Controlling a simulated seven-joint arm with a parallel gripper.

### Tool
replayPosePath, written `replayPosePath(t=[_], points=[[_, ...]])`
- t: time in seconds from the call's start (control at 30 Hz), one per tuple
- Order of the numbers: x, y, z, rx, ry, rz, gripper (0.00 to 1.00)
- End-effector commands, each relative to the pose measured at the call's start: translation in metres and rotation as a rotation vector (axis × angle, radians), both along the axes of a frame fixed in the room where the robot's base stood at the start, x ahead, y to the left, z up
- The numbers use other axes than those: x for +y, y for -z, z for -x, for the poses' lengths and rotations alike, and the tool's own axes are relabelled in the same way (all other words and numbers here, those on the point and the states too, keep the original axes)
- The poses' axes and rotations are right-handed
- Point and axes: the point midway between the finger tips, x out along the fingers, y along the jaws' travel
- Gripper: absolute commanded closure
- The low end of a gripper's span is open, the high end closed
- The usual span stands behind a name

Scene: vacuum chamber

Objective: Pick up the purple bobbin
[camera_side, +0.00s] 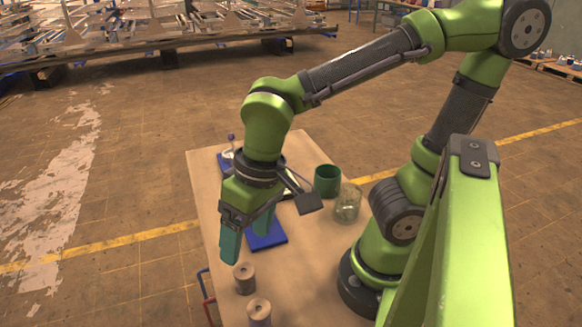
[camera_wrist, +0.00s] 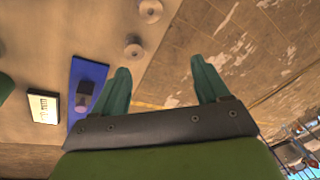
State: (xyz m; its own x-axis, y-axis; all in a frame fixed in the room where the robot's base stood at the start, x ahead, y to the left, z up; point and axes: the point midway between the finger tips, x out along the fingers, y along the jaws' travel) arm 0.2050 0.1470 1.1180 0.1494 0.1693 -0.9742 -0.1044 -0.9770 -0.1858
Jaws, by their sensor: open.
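My gripper (camera_side: 246,246) is open, with two teal fingers pointing down over the left edge of the table. It also shows in the wrist view (camera_wrist: 160,64), with nothing between the fingers. A bobbin with a purplish winding (camera_side: 259,313) stands upright near the table's front edge. It appears to be the bobbin at the top of the wrist view (camera_wrist: 150,11). A browner bobbin (camera_side: 244,279) stands beside it, closer to my gripper, and shows in the wrist view (camera_wrist: 134,49). My gripper is above and apart from both bobbins.
A blue mat (camera_side: 268,242) lies behind the bobbins; the wrist view shows a dark block (camera_wrist: 86,88) on it. A green cup (camera_side: 327,180) and a glass jar (camera_side: 346,204) stand to the right. A small bottle (camera_side: 231,147) stands at the back. The table (camera_side: 206,205) is bare around the bobbins.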

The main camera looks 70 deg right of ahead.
Motion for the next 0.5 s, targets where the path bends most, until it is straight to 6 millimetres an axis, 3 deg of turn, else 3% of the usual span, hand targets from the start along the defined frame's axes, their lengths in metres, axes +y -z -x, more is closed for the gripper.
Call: replayPosePath(t=[0.03, 0.13, 0.37, 0.5], points=[[0.014, 0.008, 0.010, 0.064, 0.007, 0.045, 0.25], [0.023, 0.015, 0.020, 0.136, 0.095, 0.114, 0.25], [0.017, 0.014, 0.023, 0.176, 0.292, 0.151, 0.25], [0.017, 0.034, 0.024, 0.180, 0.302, 0.154, 0.25]])
